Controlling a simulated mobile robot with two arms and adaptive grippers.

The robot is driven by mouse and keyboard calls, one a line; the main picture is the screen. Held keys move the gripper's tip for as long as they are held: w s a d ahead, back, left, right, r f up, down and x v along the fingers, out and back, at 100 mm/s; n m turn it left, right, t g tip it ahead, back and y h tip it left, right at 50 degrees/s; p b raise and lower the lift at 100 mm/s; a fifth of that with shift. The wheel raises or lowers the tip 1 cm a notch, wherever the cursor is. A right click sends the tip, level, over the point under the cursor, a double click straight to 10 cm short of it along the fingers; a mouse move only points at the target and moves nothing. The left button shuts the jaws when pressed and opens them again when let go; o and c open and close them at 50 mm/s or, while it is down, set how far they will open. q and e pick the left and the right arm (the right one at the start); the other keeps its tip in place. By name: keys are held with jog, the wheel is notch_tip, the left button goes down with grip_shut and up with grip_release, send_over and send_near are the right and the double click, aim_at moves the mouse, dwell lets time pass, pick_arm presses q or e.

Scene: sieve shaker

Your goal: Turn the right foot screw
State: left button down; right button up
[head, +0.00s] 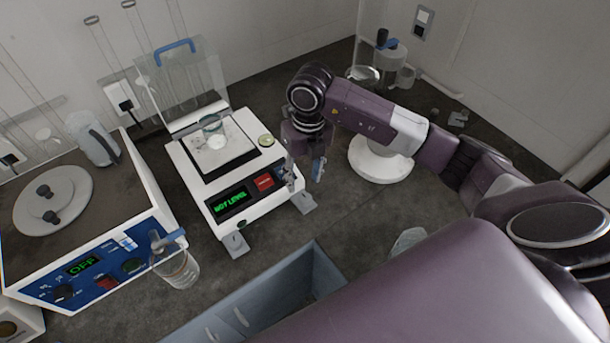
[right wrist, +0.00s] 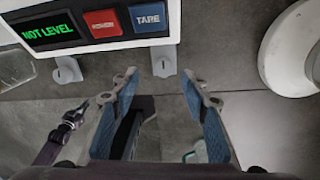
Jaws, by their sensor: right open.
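The white balance (head: 240,170) stands on the dark bench, and its green display reads NOT LEVEL. The right foot screw (head: 303,202) sticks out at its front right corner; it also shows in the right wrist view (right wrist: 164,62). The left foot (head: 235,243) is at the front left corner, also seen in the right wrist view (right wrist: 67,70). My right gripper (head: 304,174) is open and empty. In the right wrist view its blue-padded fingers (right wrist: 160,86) point toward the right foot screw, one to each side, with a visible gap. A purple jointed part, possibly my left gripper, shows left there.
A blue-fronted shaker (head: 115,255) stands left of the balance, with a glass jar (head: 177,268) at its corner. A round white base (head: 380,160) stands to the right. A grey-blue box (head: 315,270) is in front. Bare bench lies around the right foot.

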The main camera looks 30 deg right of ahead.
aim_at(306, 197)
jog(key=shift+w+d, duration=0.1)
jog(key=shift+d, duration=0.4)
jog(key=shift+s+a+f, duration=0.1)
jog(key=shift+s+f, duration=0.15)
jog(key=f, duration=0.1)
jog(key=f+p, duration=0.1)
jog(key=f, duration=0.1)
jog(key=f+p, duration=0.1)
jog(key=f, duration=0.1)
jog(key=shift+s+a, duration=0.3)
jog(key=shift+w+f, duration=0.1)
jog(key=shift+f, duration=0.7)
pick_arm(q)
jog(key=shift+s+a+r, duration=0.15)
jog(key=shift+s+r, duration=0.75)
jog(key=shift+s, duration=0.15)
pick_arm(e)
grip_shut()
